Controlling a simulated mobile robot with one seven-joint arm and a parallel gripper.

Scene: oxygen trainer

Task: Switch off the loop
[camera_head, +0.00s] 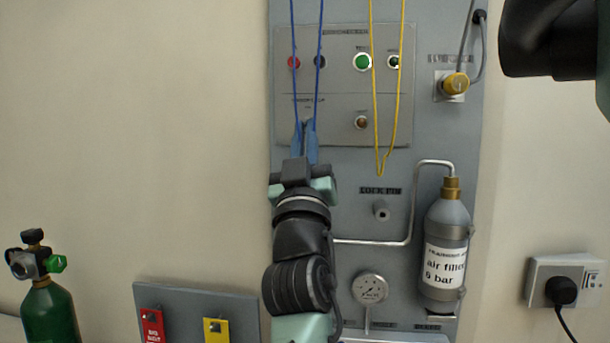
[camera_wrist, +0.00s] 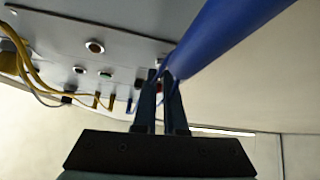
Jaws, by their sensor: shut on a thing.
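A grey control panel (camera_head: 345,40) on the wall board carries a red button (camera_head: 293,62), a dark button (camera_head: 320,62), a large green button (camera_head: 362,62), a smaller green one (camera_head: 394,62) and a brown one (camera_head: 361,122). Its labels are too small to read surely. A blue cord loop (camera_head: 291,25) hangs from above in two strands. My gripper (camera_head: 305,130) is shut on its lower end, in front of the panel's lower left. In the wrist view the blue cord (camera_wrist: 230,28) runs from the top right to my fingertips (camera_wrist: 164,80), hiding part of the panel.
A yellow cord loop (camera_head: 377,120) hangs to the right of my gripper. Below are a lock pin (camera_head: 381,210), a gauge (camera_head: 369,289) and an air filter bottle (camera_head: 447,230). A green cylinder (camera_head: 50,310) stands at the lower left.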

